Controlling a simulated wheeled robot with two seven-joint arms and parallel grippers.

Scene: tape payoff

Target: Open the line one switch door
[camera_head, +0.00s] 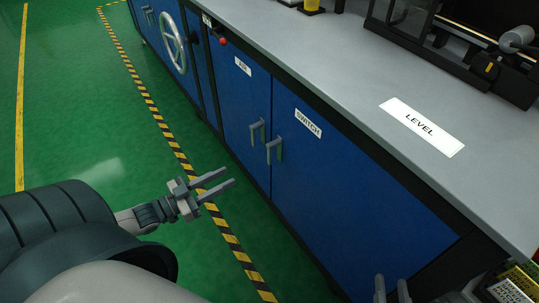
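The blue switch door (345,203) is closed on the front of the grey-topped cabinet. It bears a white SWITCH label (308,123) and a grey upright handle (274,150) near its left edge. My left gripper (216,181) is open and empty, out in front of the cabinet, to the left of and below the handle, touching nothing I can see. My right gripper (392,289) shows only as two fingertips at the bottom edge, in front of the door's lower part. The fingertips stand apart with nothing seen between them.
The blue AIR door (243,108) with its own handle (257,132) is just left of the switch door. A handwheel (173,43) and a red knob (223,41) are further left. A LEVEL label (421,126) lies on the worktop (340,75). Green floor (75,120) is clear.

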